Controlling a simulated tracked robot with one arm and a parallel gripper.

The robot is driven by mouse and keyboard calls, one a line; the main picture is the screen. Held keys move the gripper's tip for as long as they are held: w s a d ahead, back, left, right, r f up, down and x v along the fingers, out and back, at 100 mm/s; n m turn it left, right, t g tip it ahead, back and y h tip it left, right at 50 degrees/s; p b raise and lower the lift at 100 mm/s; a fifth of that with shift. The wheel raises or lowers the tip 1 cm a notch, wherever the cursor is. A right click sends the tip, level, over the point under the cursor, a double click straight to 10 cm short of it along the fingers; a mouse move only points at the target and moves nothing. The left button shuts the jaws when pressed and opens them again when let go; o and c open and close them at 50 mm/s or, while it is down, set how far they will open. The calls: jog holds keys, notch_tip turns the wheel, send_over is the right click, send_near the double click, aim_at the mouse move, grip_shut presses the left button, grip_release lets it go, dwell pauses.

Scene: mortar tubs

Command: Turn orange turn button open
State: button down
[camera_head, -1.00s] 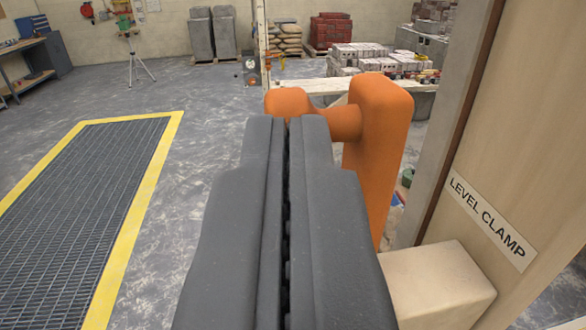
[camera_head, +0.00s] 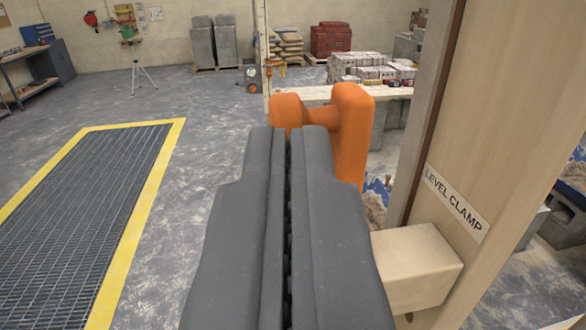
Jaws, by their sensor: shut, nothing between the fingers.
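The orange turn button (camera_head: 352,130) shows just beyond my fingertips, right of centre. It has an upright block on the right and a rounded knob on the left, joined by a short neck. My gripper (camera_head: 289,132) is shut and empty, its two dark fingers side by side. Its tips overlap the lower edge of the knob in the picture; I cannot tell whether they touch it. My fingers hide the button's lower left part. A wooden panel (camera_head: 490,120) labelled "LEVEL CLAMP" stands on the right.
A pale wooden block (camera_head: 418,262) juts from the panel, close to the right of my fingers. A floor grate (camera_head: 85,210) with a yellow border lies at left. Stacked bricks (camera_head: 372,68) and a tripod (camera_head: 138,62) stand farther back. The floor at left is open.

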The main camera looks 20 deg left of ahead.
jog(key=s+d+r+m+h+b, duration=0.1)
jog(key=s+d+m+h+b, duration=0.15)
jog(key=s+d+b, duration=0.5)
jog(key=s+d+r+m+h+b, duration=0.15)
jog(key=s+d+h+b, duration=0.25)
jog(key=s+d, duration=0.5)
jog(key=s+d+f+g+b, duration=0.1)
jog(key=s+b, duration=0.5)
jog(key=s, duration=0.7)
jog(key=shift+s+f+g, duration=0.3)
jog(key=shift+f+g, duration=0.35)
jog(key=shift+g, duration=0.05)
jog(key=shift+d, duration=0.15)
